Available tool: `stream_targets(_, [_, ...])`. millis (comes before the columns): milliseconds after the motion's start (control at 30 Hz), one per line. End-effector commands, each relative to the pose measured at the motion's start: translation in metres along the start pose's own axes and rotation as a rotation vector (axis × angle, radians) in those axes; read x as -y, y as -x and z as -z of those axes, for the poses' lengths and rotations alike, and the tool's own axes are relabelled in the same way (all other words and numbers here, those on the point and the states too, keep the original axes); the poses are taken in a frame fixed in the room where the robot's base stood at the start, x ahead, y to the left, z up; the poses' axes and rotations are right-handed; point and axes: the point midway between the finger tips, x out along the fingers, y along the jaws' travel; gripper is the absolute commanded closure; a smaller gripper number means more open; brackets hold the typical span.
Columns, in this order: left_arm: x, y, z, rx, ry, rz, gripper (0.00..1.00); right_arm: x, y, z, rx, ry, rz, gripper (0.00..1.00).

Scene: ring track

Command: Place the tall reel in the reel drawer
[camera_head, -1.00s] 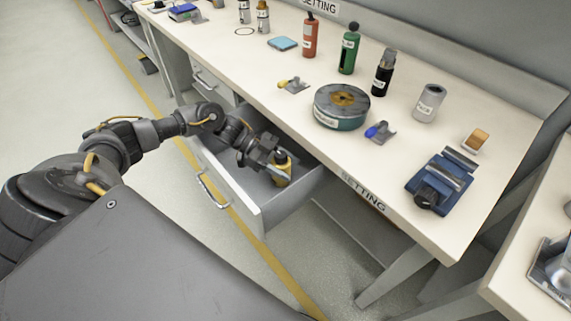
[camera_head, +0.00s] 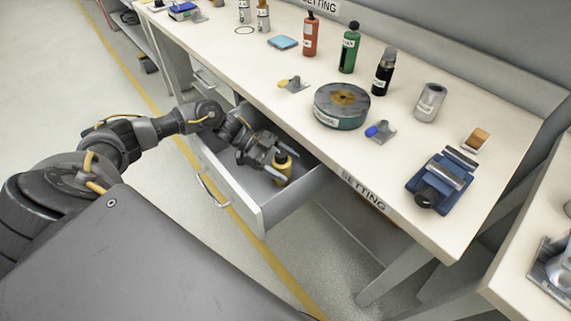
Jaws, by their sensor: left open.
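The tall reel appears to be the yellow piece with a dark top (camera_head: 284,172). It stands upright on the floor of the open drawer (camera_head: 255,196), near the drawer's right side. My left gripper (camera_head: 279,160) reaches into the drawer from the left. Its fingers are open and spread at the reel's near side and top. I cannot tell whether a finger still touches the reel. My right gripper is not in view.
The drawer's left part is clear.

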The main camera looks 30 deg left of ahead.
Motion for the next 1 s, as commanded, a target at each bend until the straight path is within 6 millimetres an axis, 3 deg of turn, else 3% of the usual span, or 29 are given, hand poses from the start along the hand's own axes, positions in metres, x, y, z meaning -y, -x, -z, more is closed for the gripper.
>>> stream_targets(100, [0.001, 0.025, -0.002, 0.005, 0.000, 0.005, 0.26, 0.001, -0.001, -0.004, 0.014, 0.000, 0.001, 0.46])
stream_targets(300, [0.001, 0.069, -0.002, 0.004, 0.000, 0.006, 0.26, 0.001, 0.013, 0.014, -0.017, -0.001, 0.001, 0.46])
stream_targets(500, [0.001, 0.101, -0.002, 0.003, -0.001, 0.005, 0.26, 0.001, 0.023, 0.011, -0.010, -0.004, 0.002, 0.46])
stream_targets(700, [0.000, 0.115, -0.001, 0.002, -0.001, 0.002, 0.26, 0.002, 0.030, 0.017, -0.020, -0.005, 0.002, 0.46])
stream_targets(1000, [0.000, 0.116, -0.001, 0.001, 0.000, 0.002, 0.26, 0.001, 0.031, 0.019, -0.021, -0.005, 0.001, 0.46])
